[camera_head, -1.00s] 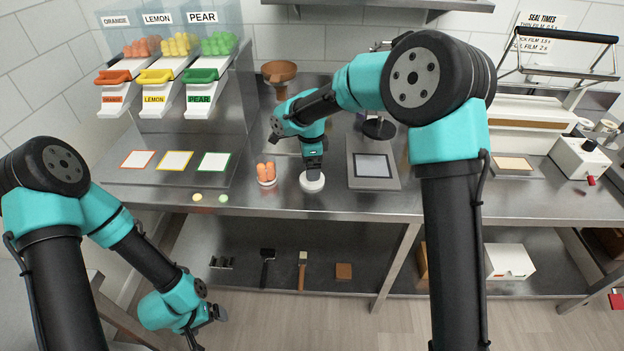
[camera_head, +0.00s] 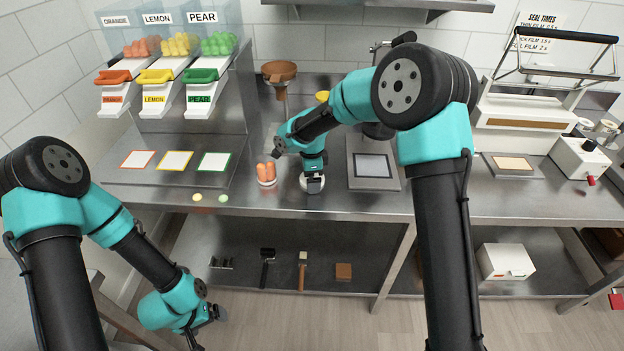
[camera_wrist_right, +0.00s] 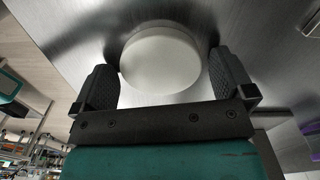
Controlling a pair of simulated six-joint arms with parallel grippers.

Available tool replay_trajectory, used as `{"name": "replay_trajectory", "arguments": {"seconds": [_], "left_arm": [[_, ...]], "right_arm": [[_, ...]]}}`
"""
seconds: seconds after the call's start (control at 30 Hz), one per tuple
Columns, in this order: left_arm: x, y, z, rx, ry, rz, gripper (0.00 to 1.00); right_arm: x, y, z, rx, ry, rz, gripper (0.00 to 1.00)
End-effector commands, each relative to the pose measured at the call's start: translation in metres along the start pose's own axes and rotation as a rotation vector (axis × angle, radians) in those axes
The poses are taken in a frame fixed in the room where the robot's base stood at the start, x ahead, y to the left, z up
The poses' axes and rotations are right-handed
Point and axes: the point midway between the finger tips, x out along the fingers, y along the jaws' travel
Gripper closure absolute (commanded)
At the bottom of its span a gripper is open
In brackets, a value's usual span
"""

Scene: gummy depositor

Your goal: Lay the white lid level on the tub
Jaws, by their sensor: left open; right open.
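The white lid (camera_head: 313,190) appears as a round white disc on the steel bench, mostly covered by my right gripper (camera_head: 314,184) in the head view. In the right wrist view the white disc (camera_wrist_right: 160,60) lies between the two open fingers of the right gripper (camera_wrist_right: 168,80), with no clear grip on it. A small white tub (camera_head: 267,183) holding orange gummies (camera_head: 266,171) stands just left of the disc, uncovered. My left gripper (camera_head: 214,314) is open and empty, low at the left, in front of the bench.
A grey scale-like plate (camera_head: 373,168) lies right of the disc. Yellow (camera_head: 197,197) and green (camera_head: 223,198) discs lie near the bench's front edge. A brown funnel (camera_head: 279,72) stands behind. The gummy dispensers (camera_head: 170,85) are at the back left.

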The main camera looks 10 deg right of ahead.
Motion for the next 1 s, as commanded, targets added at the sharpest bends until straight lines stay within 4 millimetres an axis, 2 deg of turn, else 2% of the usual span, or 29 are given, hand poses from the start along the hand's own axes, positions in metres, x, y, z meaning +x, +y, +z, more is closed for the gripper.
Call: {"name": "replay_trajectory", "arguments": {"seconds": [0.33, 0.73, 1.0], "left_arm": [[0.0000, 0.0000, 0.0000, 0.000, 0.000, 0.000, 0.06], [0.0000, 0.0000, 0.0000, 0.000, 0.000, 0.000, 0.06], [0.0000, 0.0000, 0.0000, 0.000, 0.000, 0.000, 0.06]], "right_arm": [[-0.0005, -0.0002, 0.0000, 0.000, 0.000, -0.001, 0.01], [-0.0006, -0.0002, -0.0001, 0.000, 0.000, -0.001, 0.39], [-0.0012, -0.0003, 0.0000, 0.000, 0.000, -0.001, 0.40]]}}
